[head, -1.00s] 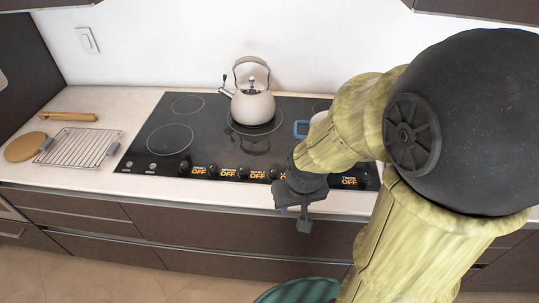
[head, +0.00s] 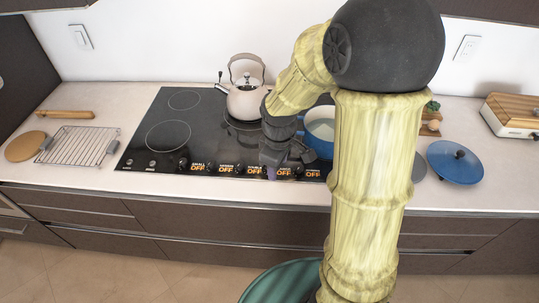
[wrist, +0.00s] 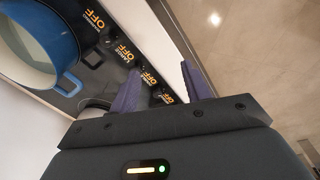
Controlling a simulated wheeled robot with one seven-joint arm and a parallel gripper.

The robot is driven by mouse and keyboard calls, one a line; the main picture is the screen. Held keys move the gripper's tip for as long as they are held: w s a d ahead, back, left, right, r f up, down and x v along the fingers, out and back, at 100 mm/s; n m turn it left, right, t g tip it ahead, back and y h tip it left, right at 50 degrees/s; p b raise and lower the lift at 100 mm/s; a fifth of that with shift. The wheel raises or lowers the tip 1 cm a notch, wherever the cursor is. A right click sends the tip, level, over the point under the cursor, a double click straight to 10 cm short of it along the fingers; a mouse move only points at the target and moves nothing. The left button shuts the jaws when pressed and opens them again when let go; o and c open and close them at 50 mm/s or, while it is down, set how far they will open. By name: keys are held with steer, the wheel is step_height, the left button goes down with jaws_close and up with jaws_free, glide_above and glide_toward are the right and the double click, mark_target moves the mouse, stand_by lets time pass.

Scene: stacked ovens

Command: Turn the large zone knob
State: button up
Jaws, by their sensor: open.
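The black cooktop (head: 150,150) has a row of dark knobs along its front edge, each beside an orange OFF label. The label that seems to be the large zone's (head: 284,171) shows just right of my gripper's purple finger; its knob is hidden or hard to make out there. My gripper (head: 287,163) is open and empty, low over the front row. In the wrist view, its two purple fingers (wrist: 160,68) stand apart over the label row. A label reading like LARGE OFF (wrist: 125,52) lies just left of the left finger. I cannot tell whether a finger touches a knob.
A blue pot (head: 320,130) stands close behind and right of my gripper. A kettle (head: 245,103) stands behind it. A blue lid (head: 455,162) lies on the counter at right. A wire rack (head: 78,146) lies at left. Free floor lies before the drawers.

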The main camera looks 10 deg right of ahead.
steer(key=w+d+r+n+g+p, duration=0.1)
steer(key=w+r+n+p, duration=0.2)
steer(key=w+n, duration=0.9)
steer(key=n+p, duration=0.1)
steer(key=p, duration=0.2)
steer(key=shift+w+n, duration=0.25)
steer(key=shift+n, duration=0.05)
step_height(320, 180, down, 17)
steer(key=p, duration=0.4)
steer(key=shift+f, duration=0.15)
steer(key=c, duration=1)
